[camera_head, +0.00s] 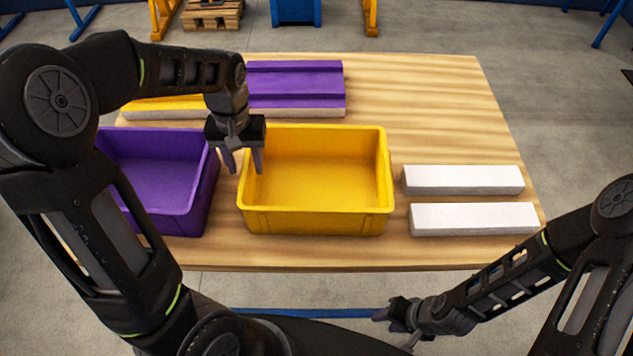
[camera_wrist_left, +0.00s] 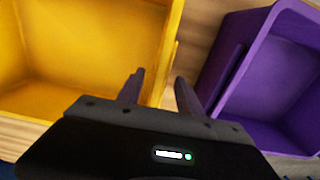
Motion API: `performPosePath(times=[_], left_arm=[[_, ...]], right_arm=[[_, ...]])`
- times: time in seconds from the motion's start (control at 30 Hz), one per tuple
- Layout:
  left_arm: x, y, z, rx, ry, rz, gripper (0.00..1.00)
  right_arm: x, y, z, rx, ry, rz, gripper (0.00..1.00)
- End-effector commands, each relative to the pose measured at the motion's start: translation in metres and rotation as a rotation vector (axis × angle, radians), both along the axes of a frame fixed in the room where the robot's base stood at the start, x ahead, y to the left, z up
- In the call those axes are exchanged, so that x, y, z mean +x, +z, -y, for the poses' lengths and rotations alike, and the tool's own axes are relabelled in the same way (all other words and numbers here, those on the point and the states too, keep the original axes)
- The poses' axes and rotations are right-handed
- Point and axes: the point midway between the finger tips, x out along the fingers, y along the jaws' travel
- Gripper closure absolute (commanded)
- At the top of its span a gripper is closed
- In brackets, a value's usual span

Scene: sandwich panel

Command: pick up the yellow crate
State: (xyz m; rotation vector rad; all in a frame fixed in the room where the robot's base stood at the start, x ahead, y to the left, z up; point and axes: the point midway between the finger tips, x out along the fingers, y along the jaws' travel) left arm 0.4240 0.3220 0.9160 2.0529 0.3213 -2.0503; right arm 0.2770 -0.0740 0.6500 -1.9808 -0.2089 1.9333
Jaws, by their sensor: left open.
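The yellow crate (camera_head: 318,222) stands upright and empty in the middle of the wooden table. My left gripper (camera_head: 244,170) is open and points down at the crate's left wall, close to the rim. In the left wrist view the yellow crate (camera_wrist_left: 70,60) fills the left side, and its wall lies near the open fingers (camera_wrist_left: 158,92). I cannot tell whether the fingers touch it. My right gripper (camera_head: 392,312) is in front of the table's near edge, away from the crate; its jaws are too small to read.
A purple crate (camera_head: 185,222) stands just left of the yellow one, with a narrow gap between; it also shows in the left wrist view (camera_wrist_left: 245,75). Two white blocks (camera_head: 463,180) lie to the right. Purple and yellow panels (camera_head: 295,85) lie behind. The table's back right is clear.

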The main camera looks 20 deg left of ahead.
Motion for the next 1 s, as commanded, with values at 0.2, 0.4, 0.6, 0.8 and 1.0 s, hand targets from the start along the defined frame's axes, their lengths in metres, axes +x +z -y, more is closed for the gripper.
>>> performPosePath(times=[0.2,0.4,0.6,0.8,1.0], left_arm=[[0.0000,0.0001,0.0000,0.000,0.000,0.000,0.57],[-0.0001,0.0003,0.0000,0.000,-0.001,0.000,0.57],[-0.0001,0.0003,0.0000,0.000,-0.001,0.000,0.65],[-0.0001,0.0003,0.0000,0.000,-0.001,0.000,0.81],[-0.0001,0.0003,0.0000,0.000,-0.001,0.000,0.97]], right_arm=[[-0.0002,-0.0002,0.0000,0.000,0.000,0.000,0.64],[-0.0002,-0.0002,0.0000,0.000,0.000,0.000,0.64],[-0.0002,-0.0002,0.0000,0.000,0.000,0.000,0.64],[-0.0001,-0.0002,-0.0001,0.000,0.000,0.000,0.64],[-0.0001,-0.0002,-0.0001,0.000,0.000,0.000,0.64]])
